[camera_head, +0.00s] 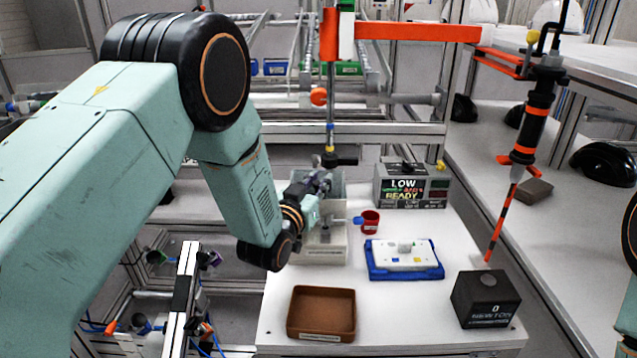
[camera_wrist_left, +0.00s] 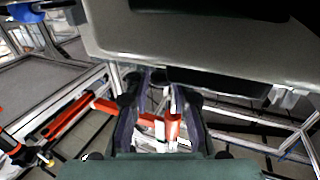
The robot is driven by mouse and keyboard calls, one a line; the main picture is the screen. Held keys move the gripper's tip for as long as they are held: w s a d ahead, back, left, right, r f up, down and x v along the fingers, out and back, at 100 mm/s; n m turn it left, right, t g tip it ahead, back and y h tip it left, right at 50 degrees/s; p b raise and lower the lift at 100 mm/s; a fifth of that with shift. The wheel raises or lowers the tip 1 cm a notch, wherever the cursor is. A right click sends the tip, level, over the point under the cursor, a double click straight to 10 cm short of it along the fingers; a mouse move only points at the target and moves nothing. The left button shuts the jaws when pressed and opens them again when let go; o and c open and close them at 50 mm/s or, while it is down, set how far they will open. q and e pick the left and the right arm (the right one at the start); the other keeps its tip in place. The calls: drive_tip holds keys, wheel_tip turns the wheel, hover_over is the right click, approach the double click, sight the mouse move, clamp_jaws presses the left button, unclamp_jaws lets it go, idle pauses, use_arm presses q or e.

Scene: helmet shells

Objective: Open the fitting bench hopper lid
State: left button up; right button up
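The fitting bench hopper, a pale grey box (camera_head: 336,190), stands at the back left of the white bench top. My left arm reaches in from the left, and its gripper (camera_head: 320,183) is at the hopper's front, covering part of it. I cannot tell from here whether it touches the hopper. In the left wrist view the two dark fingers of my left gripper (camera_wrist_left: 162,88) stand apart with a gap between them. A large grey surface (camera_wrist_left: 200,48) lies close above them, perhaps part of the hopper. The lid is not clearly distinguishable. My right gripper is out of view.
A black and orange tool (camera_head: 537,110) hangs at the right.

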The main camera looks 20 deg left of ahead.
use_arm(q)
drive_tip(key=shift+w+a+f, duration=0.1)
drive_tip(key=shift+a, duration=0.1)
drive_tip(key=shift+c, duration=1.4)
drive_tip(key=shift+d, duration=0.1)
clamp_jaws()
drive_tip(key=shift+d, duration=0.1)
